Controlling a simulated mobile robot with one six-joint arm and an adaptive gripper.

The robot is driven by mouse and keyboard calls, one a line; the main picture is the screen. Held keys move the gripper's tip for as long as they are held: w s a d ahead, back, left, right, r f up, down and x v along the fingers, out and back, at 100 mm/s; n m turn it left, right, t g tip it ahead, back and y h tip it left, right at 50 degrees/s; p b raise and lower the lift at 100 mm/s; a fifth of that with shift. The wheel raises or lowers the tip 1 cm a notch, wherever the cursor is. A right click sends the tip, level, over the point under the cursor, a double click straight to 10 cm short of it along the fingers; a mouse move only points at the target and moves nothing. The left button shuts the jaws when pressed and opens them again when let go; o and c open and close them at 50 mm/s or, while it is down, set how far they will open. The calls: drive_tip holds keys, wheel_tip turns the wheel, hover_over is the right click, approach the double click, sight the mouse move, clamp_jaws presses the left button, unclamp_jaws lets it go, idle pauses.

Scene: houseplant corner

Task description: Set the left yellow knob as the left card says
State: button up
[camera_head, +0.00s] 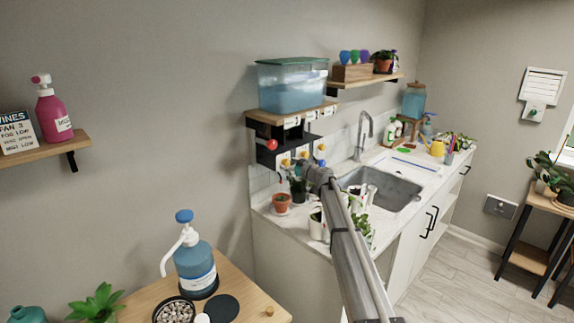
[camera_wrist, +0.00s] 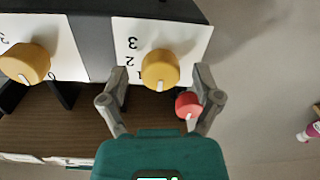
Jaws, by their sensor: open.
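The left yellow knob (camera_wrist: 160,70) sits on a white dial plate (camera_wrist: 190,42), beside the printed numerals 1, 2 and 3. Its white mark points down in the wrist view, away from those numerals. My gripper (camera_wrist: 161,73) is open, with one fingertip on each side of this knob and gaps visible. In the head view my gripper (camera_head: 308,178) is at the knobs under the shelf. The left card (camera_head: 292,122) is on the shelf front; its writing is too small to read.
A red knob (camera_wrist: 188,104) is close to my right finger in the wrist view. A second yellow knob (camera_wrist: 24,62) is at its left. A water tank (camera_head: 292,85) stands on the shelf above. Potted plants (camera_head: 282,203) stand on the counter below my arm.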

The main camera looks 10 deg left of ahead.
drive_tip(key=shift+w+a, duration=0.1)
drive_tip(key=shift+a, duration=0.1)
clamp_jaws()
idle(0.4)
